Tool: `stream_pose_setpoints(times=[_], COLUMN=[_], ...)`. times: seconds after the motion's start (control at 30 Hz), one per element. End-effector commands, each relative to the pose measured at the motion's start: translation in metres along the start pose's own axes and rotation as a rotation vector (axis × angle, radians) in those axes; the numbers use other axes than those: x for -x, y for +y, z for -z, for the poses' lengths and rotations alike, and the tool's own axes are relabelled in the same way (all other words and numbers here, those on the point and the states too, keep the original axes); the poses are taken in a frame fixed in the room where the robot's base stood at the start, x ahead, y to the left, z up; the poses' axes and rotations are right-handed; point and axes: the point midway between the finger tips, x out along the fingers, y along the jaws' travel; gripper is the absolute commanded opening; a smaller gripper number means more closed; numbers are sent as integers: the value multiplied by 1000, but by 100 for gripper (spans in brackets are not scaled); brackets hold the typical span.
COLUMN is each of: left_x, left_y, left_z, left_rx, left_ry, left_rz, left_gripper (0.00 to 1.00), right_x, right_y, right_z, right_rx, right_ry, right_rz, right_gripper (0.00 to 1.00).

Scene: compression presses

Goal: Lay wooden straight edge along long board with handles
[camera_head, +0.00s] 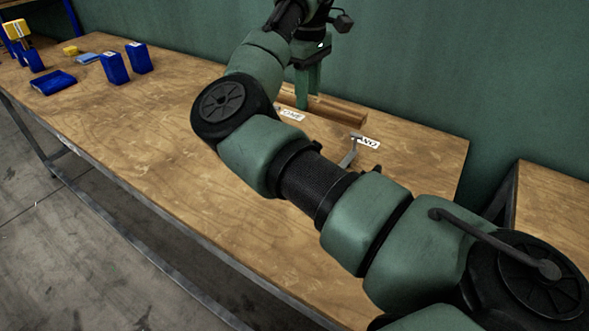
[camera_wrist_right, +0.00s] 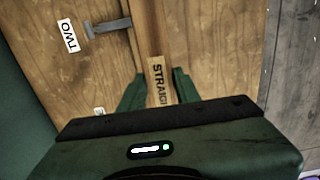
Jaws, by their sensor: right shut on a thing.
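The wooden straight edge (camera_wrist_right: 155,40) is a long narrow bar with "STRAIG..." printed on its near end in the right wrist view. My right gripper (camera_wrist_right: 158,95) is shut on this end, with green fingers on both sides. In the head view, my right gripper (camera_head: 306,98) points down at the wooden bar (camera_head: 340,108) near the table's back edge. A grey handle (camera_wrist_right: 108,27) beside a "TWO" label lies left of the bar in the wrist view; it also shows in the head view (camera_head: 349,152). The board's outline is hard to tell from the tabletop. My left gripper is out of view.
The wooden table (camera_head: 150,165) carries blue boxes (camera_head: 114,68), a flat blue box (camera_head: 54,83) and small yellow items (camera_head: 71,50) at its far left. A green wall (camera_head: 420,70) stands close behind. My right arm hides much of the table's right part.

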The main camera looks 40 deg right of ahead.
Motion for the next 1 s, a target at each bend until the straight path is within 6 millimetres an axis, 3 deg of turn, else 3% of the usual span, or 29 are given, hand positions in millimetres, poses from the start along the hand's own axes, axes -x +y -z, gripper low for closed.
stream_pose_setpoints(times=[0.07, 0.17, 0.47, 0.7, 1.0], left_x=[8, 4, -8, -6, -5], left_y=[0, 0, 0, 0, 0], left_z=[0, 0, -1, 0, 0], left_rx=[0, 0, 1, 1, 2], left_ry=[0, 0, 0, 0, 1], left_rz=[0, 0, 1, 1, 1], left_gripper=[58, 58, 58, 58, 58], right_x=[8, -5, -81, -134, -160], right_y=[-2, -1, -1, -2, -1], right_z=[2, 1, 0, 1, 1], right_rx=[2, 2, 2, 3, 4], right_ry=[6, 2, -1, 3, 4], right_rz=[-2, -1, -2, 0, -2], right_gripper=[0, 0, 0, 0, 0])
